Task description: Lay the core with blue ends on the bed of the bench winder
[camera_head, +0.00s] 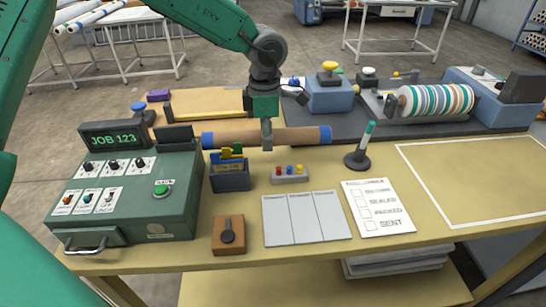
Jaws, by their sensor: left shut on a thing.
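The core with blue ends (228,138) is a brown tube lying level, left to right, behind the card box. My left gripper (266,136) points down and is shut around the core near its middle. I cannot tell whether the core touches the surface under it. The bench winder (328,95) stands behind and to the right, with blue-grey housings, a yellow knob and a dark flat bed (345,128). A striped roll (436,101) sits at its right part. The core's right end is near the bed's front left edge. My right gripper is not in view.
A green control box (135,195) reading JOB 123 stands at left. A dark card box (230,177), a button strip (290,174) and a pen stand (358,158) are in front of the core. A white-outlined area (480,180) at right is clear.

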